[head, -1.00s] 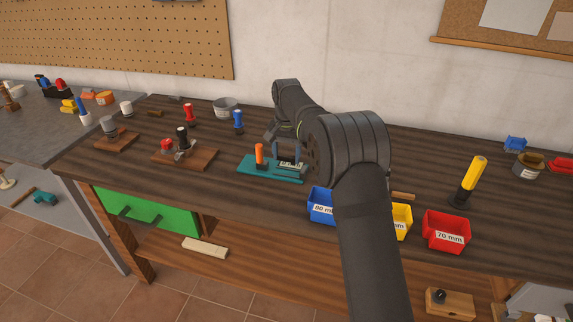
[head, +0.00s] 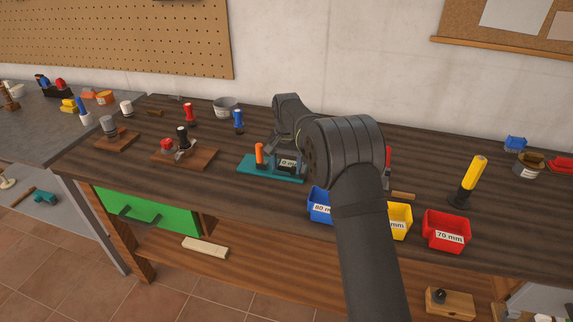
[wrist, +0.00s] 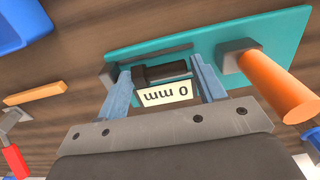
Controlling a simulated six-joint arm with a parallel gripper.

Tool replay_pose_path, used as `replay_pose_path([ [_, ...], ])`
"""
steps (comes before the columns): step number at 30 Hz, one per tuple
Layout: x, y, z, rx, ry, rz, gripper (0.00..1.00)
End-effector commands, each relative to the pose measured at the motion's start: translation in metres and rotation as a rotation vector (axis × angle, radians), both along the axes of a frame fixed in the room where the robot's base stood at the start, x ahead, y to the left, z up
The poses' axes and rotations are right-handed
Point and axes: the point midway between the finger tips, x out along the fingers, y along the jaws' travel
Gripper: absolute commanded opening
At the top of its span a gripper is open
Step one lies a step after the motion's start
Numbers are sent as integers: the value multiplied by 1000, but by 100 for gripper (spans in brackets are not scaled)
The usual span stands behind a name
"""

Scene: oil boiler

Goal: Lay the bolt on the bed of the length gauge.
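The length gauge has a teal base (head: 252,167), which also shows in the wrist view (wrist: 285,48), an orange handle (head: 260,153) and a white label (wrist: 165,94) reading 0 mm. My gripper (wrist: 160,72) is over the gauge, with its two blue-grey fingers well apart. A dark, bar-like piece (wrist: 165,72) lies between the fingers, beside the label. I cannot tell whether it is the bolt or part of the gauge, nor whether the fingers press on it. In the head view my arm partly covers the gauge, and I see no bolt clearly.
Blue (head: 319,205), yellow (head: 401,220) and red (head: 446,231) bins stand along the bench front. A yellow-handled tool (head: 471,181) stands at right. Wooden blocks with fixtures (head: 183,155) are left of the gauge.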

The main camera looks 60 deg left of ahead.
Motion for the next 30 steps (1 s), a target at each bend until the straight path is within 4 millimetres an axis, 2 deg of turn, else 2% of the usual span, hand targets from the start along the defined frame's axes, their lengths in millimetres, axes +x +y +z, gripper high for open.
replay_pose_path([
  [4, 0, 0, 6, 1, 0, 0, 63],
  [7, 0, 1, 19, 3, -1, 0, 63],
  [15, 0, 1, 77, 4, -1, 0, 63],
  [21, 0, 1, 110, 2, -1, 0, 63],
  [25, 0, 0, 120, 1, -1, 0, 63],
  [30, 0, 0, 124, 0, 0, 0, 63],
])
